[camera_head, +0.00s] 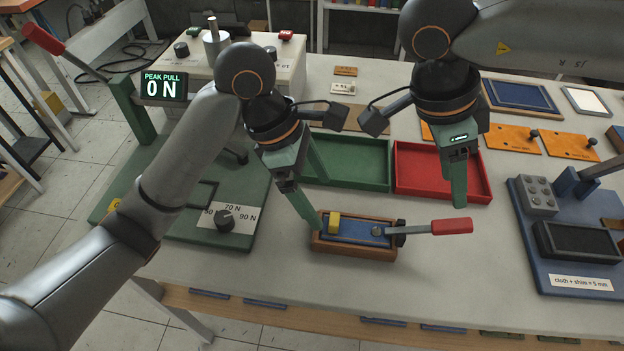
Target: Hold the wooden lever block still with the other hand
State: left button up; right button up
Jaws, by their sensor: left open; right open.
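The wooden lever block (340,250) sits on the pale bench in the middle of the head view. It has a blue top plate, a yellow piece near its left end and a metal lever ending in a red handle (452,226) that points right. My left gripper (319,203) is open. Its nearer fingertip is at the block's left end; I cannot tell whether it touches. The other finger is further back, by the green tray. My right gripper (459,198) points down above the bench behind the red handle, apart from it. Only one of its fingers shows clearly.
A green tray (347,183) and a red tray (478,197) lie behind the block. A blue fixture board (540,284) is at right. The bench in front of the block is clear.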

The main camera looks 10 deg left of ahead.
aim_at(457, 225)
pick_arm(q)
jog(key=x, duration=1)
jog(key=shift+d+f, duration=0.2)
jog(key=shift+f, duration=0.15)
jog(key=c, duration=1.5)
pick_arm(e)
jog(key=shift+r, duration=0.1)
jog(key=shift+c, duration=0.7)
jog(key=shift+m, duration=0.9)
jog(key=v, duration=0.5)
jog(key=shift+s, duration=0.1)
grip_shut()
pick_arm(q)
jog(key=shift+r, duration=0.1)
pick_arm(e)
jog(key=x, duration=1.3)
jog(key=shift+d, duration=0.1)
jog(key=shift+d+f, duration=0.1)
jog(key=shift+f, duration=0.2)
